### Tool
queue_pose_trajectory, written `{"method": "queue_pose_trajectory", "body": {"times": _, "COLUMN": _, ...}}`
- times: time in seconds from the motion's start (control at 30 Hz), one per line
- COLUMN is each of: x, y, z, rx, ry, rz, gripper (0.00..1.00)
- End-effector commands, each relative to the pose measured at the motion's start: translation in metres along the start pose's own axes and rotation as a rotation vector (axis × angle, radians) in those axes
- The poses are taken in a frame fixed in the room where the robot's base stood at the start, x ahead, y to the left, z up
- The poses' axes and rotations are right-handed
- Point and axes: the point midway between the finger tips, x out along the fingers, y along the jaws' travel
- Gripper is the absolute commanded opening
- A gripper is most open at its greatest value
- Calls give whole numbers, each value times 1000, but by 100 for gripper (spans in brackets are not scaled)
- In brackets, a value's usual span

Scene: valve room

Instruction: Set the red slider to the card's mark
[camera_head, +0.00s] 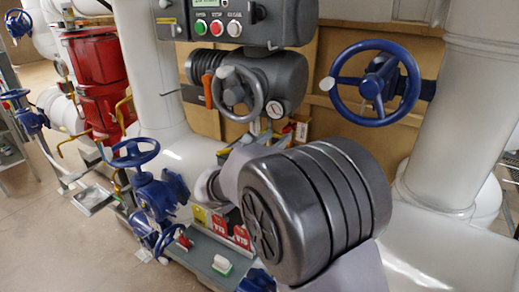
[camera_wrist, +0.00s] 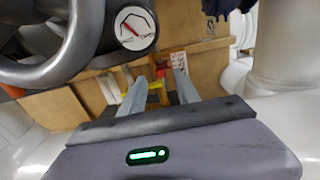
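My gripper (camera_wrist: 160,74) shows in the wrist view with its two pale fingers apart. A small orange-red piece (camera_wrist: 163,96), perhaps the red slider, shows between the fingers beside a yellow bar (camera_wrist: 137,86). I cannot tell whether the fingers touch it. A white card with red print (camera_wrist: 179,61) is just beyond the right finger, and another pale card (camera_wrist: 108,88) is left of the fingers; their marks are too small to read. In the head view, my dark wrist hides the fingertips, and a small white card (camera_head: 301,131) shows above it.
A grey handwheel (camera_wrist: 60,55) and round gauge (camera_wrist: 134,29) are close at the wrist view's upper left. A blue handwheel (camera_head: 377,83) is on the right in the head view. Open floor is at left.

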Motion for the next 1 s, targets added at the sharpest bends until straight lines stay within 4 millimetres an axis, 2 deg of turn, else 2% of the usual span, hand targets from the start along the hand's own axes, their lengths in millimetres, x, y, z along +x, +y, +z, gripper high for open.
{"method": "queue_pose_trajectory", "body": {"times": 0.03, "x": -16, "y": 1, "z": 3, "rx": -2, "ry": 1, "rz": 5, "gripper": 38}}
{"method": "queue_pose_trajectory", "body": {"times": 0.2, "x": -70, "y": 1, "z": 4, "rx": -2, "ry": 0, "rz": 5, "gripper": 38}}
{"method": "queue_pose_trajectory", "body": {"times": 0.3, "x": -95, "y": 1, "z": 3, "rx": -2, "ry": 0, "rz": 4, "gripper": 38}}
{"method": "queue_pose_trajectory", "body": {"times": 0.4, "x": -112, "y": 1, "z": 2, "rx": -1, "ry": 0, "rz": 2, "gripper": 38}}
{"method": "queue_pose_trajectory", "body": {"times": 0.57, "x": -122, "y": 0, "z": 0, "rx": -1, "ry": 0, "rz": 0, "gripper": 38}}
{"method": "queue_pose_trajectory", "body": {"times": 0.83, "x": -121, "y": -5, "z": 0, "rx": 10, "ry": 8, "rz": -11, "gripper": 38}}
{"method": "queue_pose_trajectory", "body": {"times": 0.87, "x": -118, "y": -12, "z": 1, "rx": 28, "ry": 21, "rz": -30, "gripper": 38}}
{"method": "queue_pose_trajectory", "body": {"times": 0.93, "x": -111, "y": -48, "z": 2, "rx": 124, "ry": 85, "rz": -122, "gripper": 38}}
{"method": "queue_pose_trajectory", "body": {"times": 0.97, "x": -108, "y": -72, "z": 2, "rx": 194, "ry": 128, "rz": -185, "gripper": 38}}
{"method": "queue_pose_trajectory", "body": {"times": 1.0, "x": -108, "y": -111, "z": -1, "rx": 315, "ry": 197, "rz": -290, "gripper": 38}}
